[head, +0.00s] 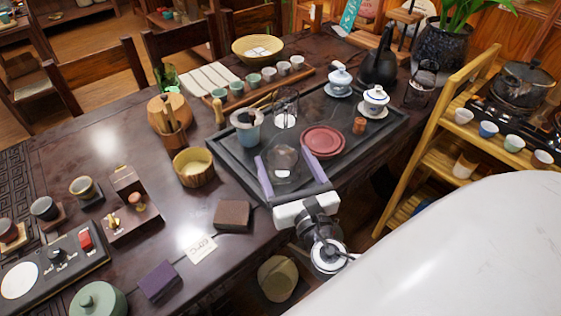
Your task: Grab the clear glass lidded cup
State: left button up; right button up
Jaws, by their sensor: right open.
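A clear glass cup (284,163) stands on the dark tea tray (228,160) near its front edge. Its see-through wall makes its lid hard to make out. My right gripper (284,158) reaches in from the front, its two purple fingers apart on either side of this cup. I cannot tell whether either finger touches it. A second, taller clear glass vessel (285,104) stands farther back on the tray. My left gripper is not in view.
A dark red round dish (323,140) lies right of the cup, and a strainer on a blue-grey cup (247,128) stands behind left. A wooden bowl (193,167) and a brown block (233,215) are left of the gripper. White lidded cups (375,101) stand at the back right.

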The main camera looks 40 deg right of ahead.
jog(key=x, duration=0.6)
jog(key=shift+f+p, duration=0.1)
jog(key=shift+p, duration=0.2)
jog(key=shift+s+a, duration=0.1)
jog(key=c, duration=1.1)
